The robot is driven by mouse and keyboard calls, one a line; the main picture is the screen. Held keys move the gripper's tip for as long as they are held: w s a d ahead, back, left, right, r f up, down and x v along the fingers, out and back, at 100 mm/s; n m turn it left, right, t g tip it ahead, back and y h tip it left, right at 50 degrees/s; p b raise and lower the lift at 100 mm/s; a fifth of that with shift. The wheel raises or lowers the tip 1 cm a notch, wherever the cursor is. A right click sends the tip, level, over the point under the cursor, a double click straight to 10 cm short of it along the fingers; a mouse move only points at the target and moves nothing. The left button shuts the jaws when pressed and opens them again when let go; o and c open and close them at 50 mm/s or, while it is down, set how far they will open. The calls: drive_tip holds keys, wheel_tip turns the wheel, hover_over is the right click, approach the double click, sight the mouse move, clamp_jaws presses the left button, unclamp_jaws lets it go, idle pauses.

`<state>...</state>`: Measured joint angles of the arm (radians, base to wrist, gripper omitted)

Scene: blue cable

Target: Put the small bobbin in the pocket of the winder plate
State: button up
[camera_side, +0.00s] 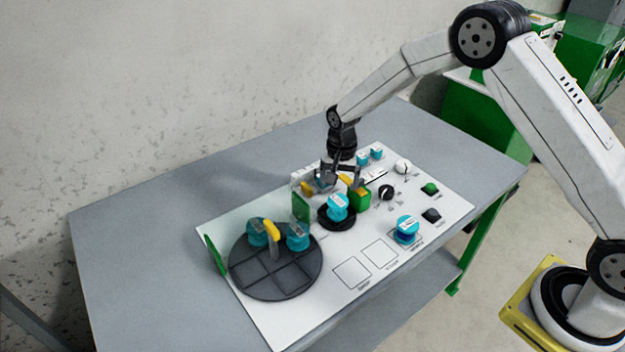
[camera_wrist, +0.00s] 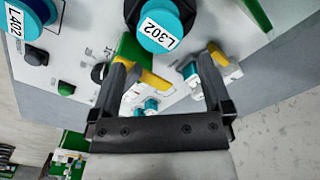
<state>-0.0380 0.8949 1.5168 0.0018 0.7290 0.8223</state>
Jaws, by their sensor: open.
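My gripper (camera_side: 341,181) is open and empty, low over the back of the white board. In the wrist view its two fingers (camera_wrist: 163,62) stand wide apart. A teal bobbin labelled L302 (camera_wrist: 163,22) lies just beyond the fingertips; it appears to be the one (camera_side: 337,203) on a small black disc. Another teal bobbin labelled L402 (camera_wrist: 22,20), with blue below its cap, seems to be the one (camera_side: 406,228) in a marked square. A large dark round plate (camera_side: 282,283) with compartments carries two teal bobbins (camera_side: 257,232) (camera_side: 297,235). I cannot tell which bobbin is the small one.
A green block (camera_side: 359,198) with yellow and an upright green panel (camera_side: 300,207) flank the small disc. A yellow arm (camera_side: 272,233) rises over the round plate. Knobs (camera_side: 386,192) sit at right. Two marked squares (camera_side: 352,272) (camera_side: 380,253) are empty.

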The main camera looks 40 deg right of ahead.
sight(338, 200)
drive_tip(key=shift+r, duration=1.6)
drive_tip(key=s+d+r+n+t, duration=0.1)
drive_tip(key=s+r+n, duration=0.3)
drive_tip(key=s, duration=0.7)
drive_tip(key=s+d+r+n+t, duration=0.1)
drive_tip(key=s+r+n, duration=0.3)
drive_tip(key=s, duration=0.8)
drive_tip(key=shift+s+n+t, duration=0.2)
drive_tip(key=shift+n+t, duration=0.1)
drive_tip(key=shift+n, duration=0.2)
